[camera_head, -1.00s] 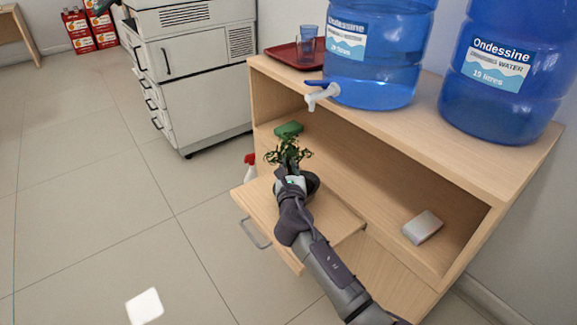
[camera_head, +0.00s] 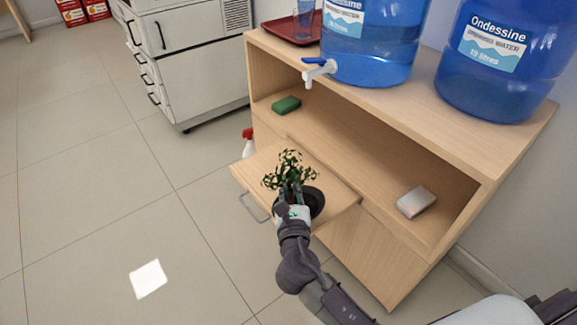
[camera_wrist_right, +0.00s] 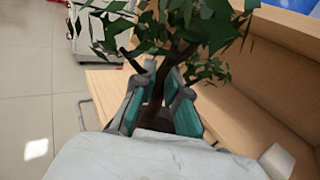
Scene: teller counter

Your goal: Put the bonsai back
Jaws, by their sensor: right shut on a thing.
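The bonsai has green leaves (camera_head: 284,169) and a dark round pot (camera_head: 314,200). In the head view it is over the near part of the pulled-out wooden board (camera_head: 262,165) of the cabinet. I cannot tell whether the pot touches the board. My right gripper (camera_head: 291,205) is shut on the bonsai from the near side. In the right wrist view the gripper's teal-padded fingers (camera_wrist_right: 158,100) are on either side of the brown trunk (camera_wrist_right: 160,80), below the leaves (camera_wrist_right: 185,30). The pot is mostly hidden there. My left gripper is not in view.
The cabinet's open shelf (camera_head: 350,158) holds a green sponge (camera_head: 286,105) and a pale grey block (camera_head: 416,201), with bare room between. Blue water bottles (camera_head: 370,55) and a red tray (camera_head: 292,29) stand on top. A spray bottle (camera_head: 248,145) is behind the board.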

